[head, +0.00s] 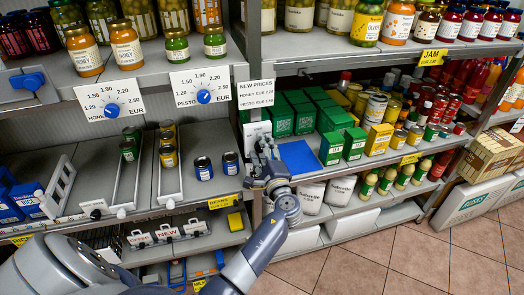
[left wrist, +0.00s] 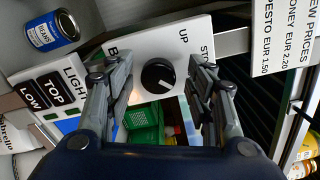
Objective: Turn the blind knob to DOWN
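The black round blind knob (left wrist: 158,75) sits on a white panel (left wrist: 140,45) in the left wrist view. The words UP and STOP show on the panel; part of its lettering, and any DOWN mark, is hidden behind my fingers. My left gripper (left wrist: 163,78) is open, one finger on each side of the knob, with visible gaps to it. I cannot tell clearly where the knob points. In the head view my left gripper (head: 264,147) is at the white panel (head: 256,129) on the shelf post; the knob is hidden there. My right gripper is not in view.
A LIGHT panel (left wrist: 60,92) marked TOP and LOW lies beside it. A NEW PRICES card (head: 255,94) hangs above. Price dials for honey (head: 112,110) and pesto (head: 203,96) are to the left. Green boxes (head: 305,118) and a blue board (head: 299,157) are close on the right.

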